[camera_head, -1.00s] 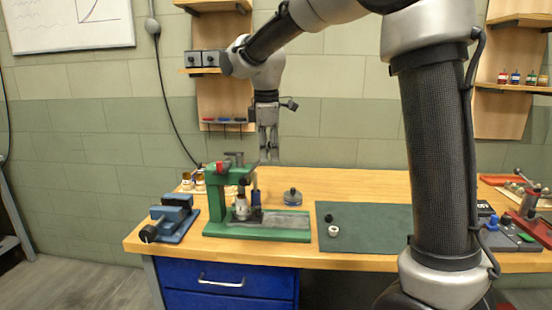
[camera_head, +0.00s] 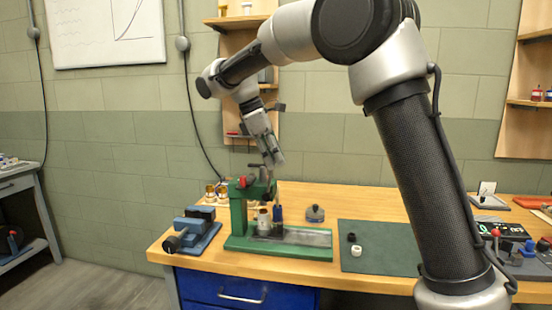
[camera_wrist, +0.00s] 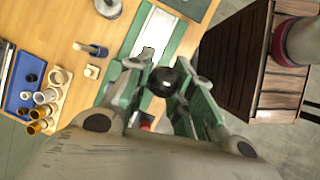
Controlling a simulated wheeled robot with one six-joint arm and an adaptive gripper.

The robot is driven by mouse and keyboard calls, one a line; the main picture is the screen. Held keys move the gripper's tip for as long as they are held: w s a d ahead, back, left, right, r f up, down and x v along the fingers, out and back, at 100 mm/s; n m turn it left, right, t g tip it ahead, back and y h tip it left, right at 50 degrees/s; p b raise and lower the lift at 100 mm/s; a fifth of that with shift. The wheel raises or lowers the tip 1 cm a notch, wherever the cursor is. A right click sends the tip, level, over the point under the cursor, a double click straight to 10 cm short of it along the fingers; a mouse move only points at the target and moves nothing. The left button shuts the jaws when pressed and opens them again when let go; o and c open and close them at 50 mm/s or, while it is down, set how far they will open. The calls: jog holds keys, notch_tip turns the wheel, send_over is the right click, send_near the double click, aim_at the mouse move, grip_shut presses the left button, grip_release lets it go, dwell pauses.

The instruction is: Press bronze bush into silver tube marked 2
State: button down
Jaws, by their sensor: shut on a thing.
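The green press (camera_head: 240,208) stands on the bench. A pale silver tube (camera_head: 264,221) stands upright at its base; I cannot read any mark on it. My gripper (camera_head: 275,160) is tilted down just above the top of the press. In the wrist view my gripper (camera_wrist: 165,82) is shut on a dark round knob (camera_wrist: 162,81), which looks like the end of the press lever. Several bronze and pale cylinders (camera_wrist: 38,120) lie at the left in the wrist view. I cannot tell whether a bronze bush sits in the tube.
A blue vise (camera_head: 192,230) stands left of the press. A blue-handled piece (camera_head: 277,213) is close beside the tube. A grey round object (camera_head: 315,213) stands right of the press. A green mat (camera_head: 385,255) holds a black and a white ring. My arm crosses the right side.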

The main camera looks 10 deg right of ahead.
jog(key=c, duration=1.5)
grip_release()
jog(key=shift+a, duration=0.1)
jog(key=shift+c, duration=0.2)
jog(key=v, duration=1.2)
